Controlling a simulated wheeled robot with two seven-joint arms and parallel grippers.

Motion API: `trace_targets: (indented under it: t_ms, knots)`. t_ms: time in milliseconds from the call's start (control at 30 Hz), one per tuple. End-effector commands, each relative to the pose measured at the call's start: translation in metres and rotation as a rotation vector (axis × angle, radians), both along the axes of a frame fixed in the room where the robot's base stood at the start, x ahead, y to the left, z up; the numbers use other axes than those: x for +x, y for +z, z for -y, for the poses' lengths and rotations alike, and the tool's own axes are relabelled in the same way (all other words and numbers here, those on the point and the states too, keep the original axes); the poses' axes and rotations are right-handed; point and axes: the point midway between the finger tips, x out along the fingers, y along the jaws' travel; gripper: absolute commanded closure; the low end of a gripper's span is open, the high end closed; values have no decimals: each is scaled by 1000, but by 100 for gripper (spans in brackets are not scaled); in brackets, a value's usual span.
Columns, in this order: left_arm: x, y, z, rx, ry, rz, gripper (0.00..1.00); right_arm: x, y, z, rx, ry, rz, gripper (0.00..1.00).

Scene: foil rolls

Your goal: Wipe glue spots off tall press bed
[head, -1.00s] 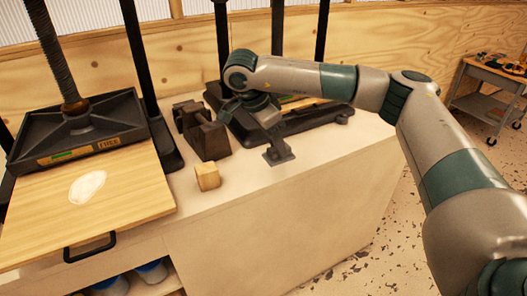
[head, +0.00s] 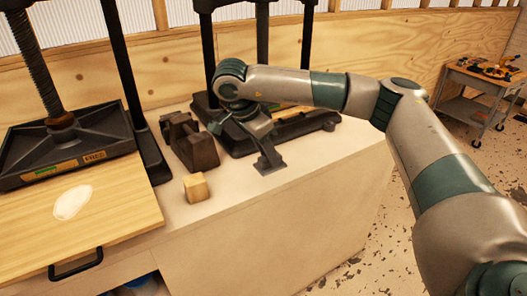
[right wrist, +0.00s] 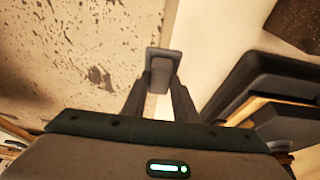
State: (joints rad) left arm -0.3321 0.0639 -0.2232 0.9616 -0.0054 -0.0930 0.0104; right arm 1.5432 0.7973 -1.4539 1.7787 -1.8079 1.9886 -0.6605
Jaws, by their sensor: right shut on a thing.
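My right gripper (head: 263,146) reaches over the bench from the right, pointing down. In the right wrist view its two fingers (right wrist: 161,84) are shut on a grey, flat-headed tool (right wrist: 163,54). The tool's dark grey end (head: 270,165) shows just above or on the bench top; I cannot tell whether it touches. At the left a press has a black plate (head: 62,152) on a screw above a light wooden board (head: 110,215). A whitish spot (head: 72,202) lies on that board. A second press's black base (head: 300,126) stands behind my right gripper, partly hidden. My left gripper is not in view.
A small wooden block (head: 196,187) and a dark blocky tool (head: 190,143) stand on the bench between the presses. A black handle (head: 76,264) juts from the front. The bench top (head: 240,210) is clear at front right. A tool cart (head: 480,95) stands far right.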

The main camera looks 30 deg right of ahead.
Motion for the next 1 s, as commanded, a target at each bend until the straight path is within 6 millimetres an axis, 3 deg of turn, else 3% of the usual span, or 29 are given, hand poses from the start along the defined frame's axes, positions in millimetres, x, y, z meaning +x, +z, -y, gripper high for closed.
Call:
trace_targets:
  t_ms: [267, 700, 833, 1000]
  knots:
    - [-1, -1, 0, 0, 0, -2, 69, -4, -20, -33, 0, 372, 0, 92]
    - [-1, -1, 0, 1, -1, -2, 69, -40, -52, -127, 1, 1334, 1, 92]
    - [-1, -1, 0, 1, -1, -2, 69, -49, -54, -143, 1, 1488, 3, 92]
    - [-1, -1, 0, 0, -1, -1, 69, -54, -55, -150, 0, 1563, 1, 92]
